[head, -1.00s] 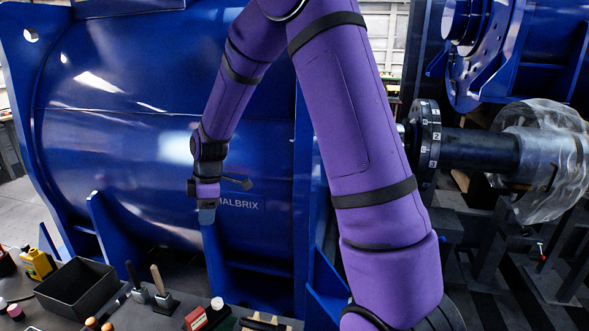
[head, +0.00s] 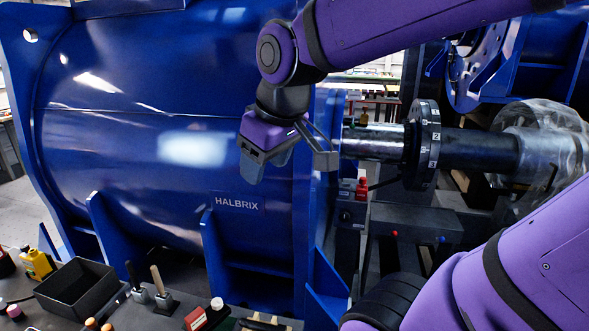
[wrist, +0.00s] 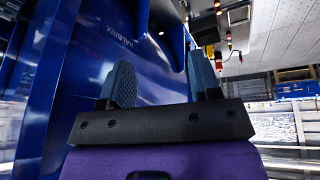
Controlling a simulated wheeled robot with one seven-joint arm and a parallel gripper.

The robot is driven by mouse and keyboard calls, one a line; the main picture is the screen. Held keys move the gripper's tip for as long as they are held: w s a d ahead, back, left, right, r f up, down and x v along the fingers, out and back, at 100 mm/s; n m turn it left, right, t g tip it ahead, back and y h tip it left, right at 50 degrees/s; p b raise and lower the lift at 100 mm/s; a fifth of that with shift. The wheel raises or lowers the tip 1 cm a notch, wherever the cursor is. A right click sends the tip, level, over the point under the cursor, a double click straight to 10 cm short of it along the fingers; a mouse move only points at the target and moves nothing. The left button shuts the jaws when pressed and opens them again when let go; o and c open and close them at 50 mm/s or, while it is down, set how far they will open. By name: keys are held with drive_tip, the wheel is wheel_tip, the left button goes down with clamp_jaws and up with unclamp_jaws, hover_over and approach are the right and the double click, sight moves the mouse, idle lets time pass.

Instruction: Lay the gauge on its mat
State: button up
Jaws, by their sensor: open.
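My gripper (head: 290,160) is high in the head view, in front of the right end of the blue motor housing (head: 165,150) and left of the bare shaft. Its fingers are spread. In the wrist view, the two dark ribbed fingers of my gripper (wrist: 165,82) stand apart with nothing between them. I cannot pick out the gauge or its mat for certain. A small red item (head: 361,189) sits on a grey block below the shaft, apart from my gripper. A green patch (head: 226,324) shows at the bottom edge on the bench, partly cut off.
The steel shaft (head: 372,142) and marked coupling disc (head: 424,145) lie right of my gripper. The bench holds an empty black tray (head: 75,290), a yellow bottle (head: 37,264), upright-handled tools (head: 161,290) and a red-and-white block (head: 196,319). My arm hides part of the right side.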

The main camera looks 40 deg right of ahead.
drive_tip(key=s+m, duration=0.2)
drive_tip(key=s, duration=0.4)
drive_tip(key=shift+d+r+m+t, duration=0.2)
drive_tip(key=shift+d+m+t, duration=0.1)
drive_tip(key=shift+t, duration=0.1)
drive_tip(key=shift+s, duration=0.1)
idle(0.6)
